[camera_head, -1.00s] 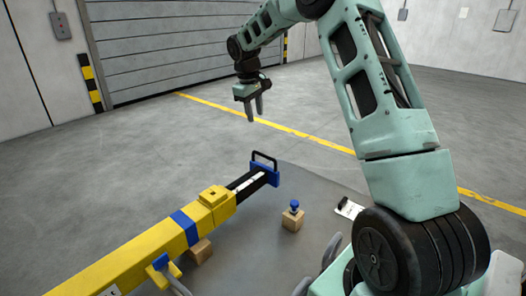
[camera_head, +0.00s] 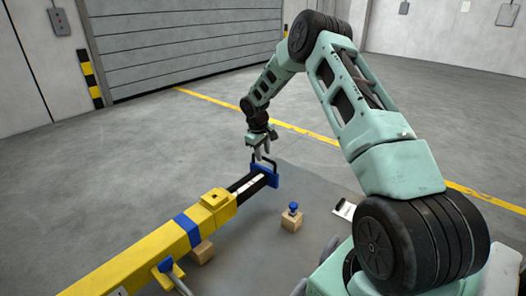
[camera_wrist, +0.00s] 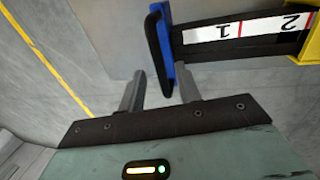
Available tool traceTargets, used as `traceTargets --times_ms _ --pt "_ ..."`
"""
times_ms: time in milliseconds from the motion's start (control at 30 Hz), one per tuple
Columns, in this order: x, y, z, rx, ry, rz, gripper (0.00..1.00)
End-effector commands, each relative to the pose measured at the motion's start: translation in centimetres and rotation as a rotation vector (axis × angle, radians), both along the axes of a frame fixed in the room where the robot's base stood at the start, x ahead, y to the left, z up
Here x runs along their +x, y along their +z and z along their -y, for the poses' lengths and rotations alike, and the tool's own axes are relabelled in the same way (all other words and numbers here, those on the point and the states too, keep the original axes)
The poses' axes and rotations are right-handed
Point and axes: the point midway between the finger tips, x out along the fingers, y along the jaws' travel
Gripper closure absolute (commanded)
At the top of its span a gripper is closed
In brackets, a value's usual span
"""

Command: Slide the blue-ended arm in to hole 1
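The black sliding arm (camera_head: 250,186) with a blue end plate (camera_head: 266,174) sticks out of the yellow beam (camera_head: 150,245). A black loop handle (camera_head: 264,160) stands on the blue plate. In the wrist view the arm's white strip (camera_wrist: 240,32) shows marks 1 and 2, with 2 nearer the yellow housing (camera_wrist: 312,45). My gripper (camera_head: 263,153) is open at the handle. In the wrist view my gripper's fingers (camera_wrist: 160,80) lie either side of the handle's lower end (camera_wrist: 169,82). I cannot tell whether they touch it.
A wooden block (camera_head: 291,222) with a blue knob (camera_head: 293,208) sits on the dark grey surface to the right of the beam. Another wooden block (camera_head: 202,251) is under the beam. A white card-like item (camera_head: 344,209) lies further right. Open floor surrounds the far side.

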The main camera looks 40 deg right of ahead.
Motion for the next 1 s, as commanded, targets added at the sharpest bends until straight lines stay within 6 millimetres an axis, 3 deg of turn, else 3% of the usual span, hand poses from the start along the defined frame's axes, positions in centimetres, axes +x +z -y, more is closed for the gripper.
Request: traceTargets --times_ms 400,433,533,733,867,1000 --pt "0.0 -1.1 0.2 0.0 0.0 0.001 0.66" --pt "0.0 -1.1 0.2 0.0 0.0 0.001 0.69" --pt "0.0 -1.0 0.2 0.0 0.0 0.001 0.97" --pt "0.0 -1.1 0.0 -0.001 0.002 0.001 1.0" --pt "-0.1 -1.2 -2.1 0.0 0.007 -0.001 1.0" --pt "-0.6 -1.3 -5.6 0.002 0.008 -0.001 1.0"
